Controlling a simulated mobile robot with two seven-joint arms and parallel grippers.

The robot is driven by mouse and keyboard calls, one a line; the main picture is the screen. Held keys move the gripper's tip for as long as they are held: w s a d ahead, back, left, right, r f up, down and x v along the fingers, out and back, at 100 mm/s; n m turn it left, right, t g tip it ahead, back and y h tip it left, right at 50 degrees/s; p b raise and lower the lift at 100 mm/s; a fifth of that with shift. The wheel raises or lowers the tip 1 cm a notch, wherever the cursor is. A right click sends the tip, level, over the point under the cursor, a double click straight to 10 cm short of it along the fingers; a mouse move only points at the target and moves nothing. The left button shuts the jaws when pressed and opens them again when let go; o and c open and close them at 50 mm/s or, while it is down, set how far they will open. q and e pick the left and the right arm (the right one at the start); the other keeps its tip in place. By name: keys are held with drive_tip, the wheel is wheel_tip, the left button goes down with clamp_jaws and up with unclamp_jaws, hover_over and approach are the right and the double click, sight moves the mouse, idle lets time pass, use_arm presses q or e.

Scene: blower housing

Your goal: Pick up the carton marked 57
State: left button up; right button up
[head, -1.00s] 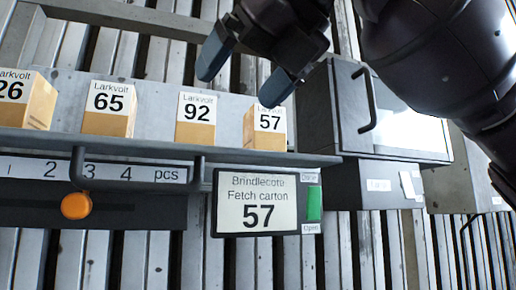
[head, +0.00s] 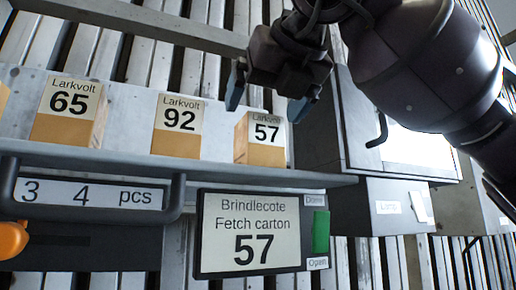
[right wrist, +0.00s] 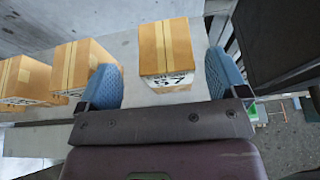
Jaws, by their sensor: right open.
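The carton marked 57 (head: 261,140) stands on a grey shelf, at the right end of a row of cartons. It is tan with a white label. My left gripper is not in view.
The carton marked 92 (head: 178,128) stands to the left of 57, and the carton marked 65 (head: 70,112) farther left. A display (head: 248,234) reading "Fetch carton 57" hangs below the shelf edge (head: 240,176). A dark cabinet (head: 352,130) stands close on the right.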

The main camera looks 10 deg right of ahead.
drive_tip(key=x, duration=0.3)
drive_tip(key=p+x, duration=0.1)
drive_tip(key=shift+w+d+f, duration=0.15)
drive_tip(key=shift+w+d, duration=0.1)
drive_tip(key=shift+w, duration=0.15)
drive_tip(key=c, duration=1)
drive_tip(key=shift+c, duration=0.6)
